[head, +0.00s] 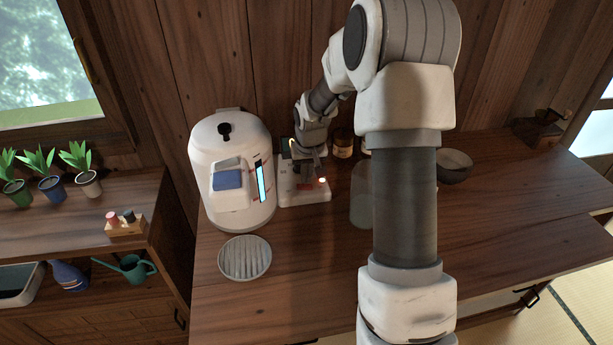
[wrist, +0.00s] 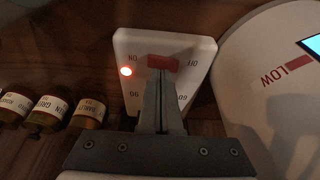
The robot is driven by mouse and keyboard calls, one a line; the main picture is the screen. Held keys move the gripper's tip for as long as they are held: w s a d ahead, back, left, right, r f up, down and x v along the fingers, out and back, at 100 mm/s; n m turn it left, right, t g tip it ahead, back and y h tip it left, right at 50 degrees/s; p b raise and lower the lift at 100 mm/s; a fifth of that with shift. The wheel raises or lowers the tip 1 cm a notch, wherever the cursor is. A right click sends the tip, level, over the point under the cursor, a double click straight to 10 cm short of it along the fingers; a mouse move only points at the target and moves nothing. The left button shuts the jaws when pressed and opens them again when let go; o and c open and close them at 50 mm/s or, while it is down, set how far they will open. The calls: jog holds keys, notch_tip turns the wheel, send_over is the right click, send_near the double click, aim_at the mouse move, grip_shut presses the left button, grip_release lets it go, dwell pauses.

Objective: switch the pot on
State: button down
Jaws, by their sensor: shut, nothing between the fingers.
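The white pot (head: 228,160) stands upright at the back left of the counter, with a black lid knob, a blue front button and a lit blue gauge. Its side, marked LOW, shows at right in the wrist view (wrist: 270,100). Next to it is a white control panel (head: 305,194) with a lit red lamp (wrist: 126,71). The panel has a red switch piece (wrist: 163,62) between small labels, partly hidden by my fingers. My gripper (wrist: 161,80) is shut and empty, its tips at the red piece; I cannot tell whether they touch.
A round ribbed dish (head: 245,258) lies before the pot. A glass jar (head: 360,196) stands right of the panel, partly behind my arm. Brown labelled bottles (wrist: 47,112) stand close to the panel. A dark bowl (head: 455,166) is farther right. The front counter is clear.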

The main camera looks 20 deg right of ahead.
jog(key=d+p+v, duration=0.2)
jog(key=v, duration=1.1)
jog(key=shift+p, duration=0.4)
jog(key=shift+w+d, duration=0.1)
jog(key=shift+d, duration=0.05)
